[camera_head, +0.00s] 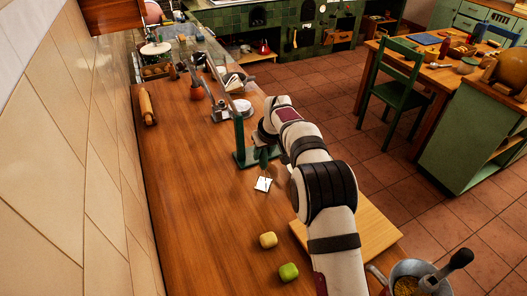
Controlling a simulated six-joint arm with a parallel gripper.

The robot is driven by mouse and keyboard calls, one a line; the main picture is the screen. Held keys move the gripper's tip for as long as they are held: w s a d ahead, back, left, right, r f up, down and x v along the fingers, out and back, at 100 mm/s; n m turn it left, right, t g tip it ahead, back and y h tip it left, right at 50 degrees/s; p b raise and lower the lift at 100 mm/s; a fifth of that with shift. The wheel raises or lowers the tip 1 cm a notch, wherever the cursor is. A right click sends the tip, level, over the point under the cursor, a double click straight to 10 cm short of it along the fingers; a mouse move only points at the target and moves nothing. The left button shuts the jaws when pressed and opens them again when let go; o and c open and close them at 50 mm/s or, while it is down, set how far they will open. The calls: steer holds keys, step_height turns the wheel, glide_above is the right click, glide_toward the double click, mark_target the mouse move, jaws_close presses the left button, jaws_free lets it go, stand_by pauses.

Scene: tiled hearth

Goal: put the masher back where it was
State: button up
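My arm reaches from the bottom edge up over the wooden counter, and its wrist end, my gripper (265,136), is beside a dark green upright stand (240,140). The fingers are hidden or too small to make out, so I cannot tell whether they hold anything. A dark-handled tool (458,260) leans in a metal pot (430,288) with yellow contents at the bottom right. It may be the masher, but its head is hidden.
A wooden board (370,235) lies under and right of my arm. A yellow (268,240) and a green (288,272) lump lie left of it. A rolling pin (147,106) lies by the tiled wall. The counter's left middle (190,190) is clear.

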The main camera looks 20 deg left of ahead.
steer(key=o, duration=0.3)
steer(key=shift+r, duration=0.15)
steer(key=v, duration=1.2)
steer(key=s+d+r+m+g, duration=0.1)
steer(key=s+d+r+m, duration=0.3)
steer(key=s+d, duration=0.65)
steer(key=s+d+f+m+g, duration=0.1)
steer(key=s+d+m, duration=0.2)
steer(key=s, duration=0.6)
steer(key=s+d+f+m+g, duration=0.1)
steer(key=s+d+f+m, duration=0.1)
steer(key=s+d, duration=0.4)
steer(key=s+d+f+m+h, duration=0.1)
steer(key=s+d+m, duration=0.4)
steer(key=s, duration=0.7)
steer(key=shift+s+f+g, duration=0.3)
steer(key=shift+f+g, duration=0.1)
steer(key=shift+f, duration=0.35)
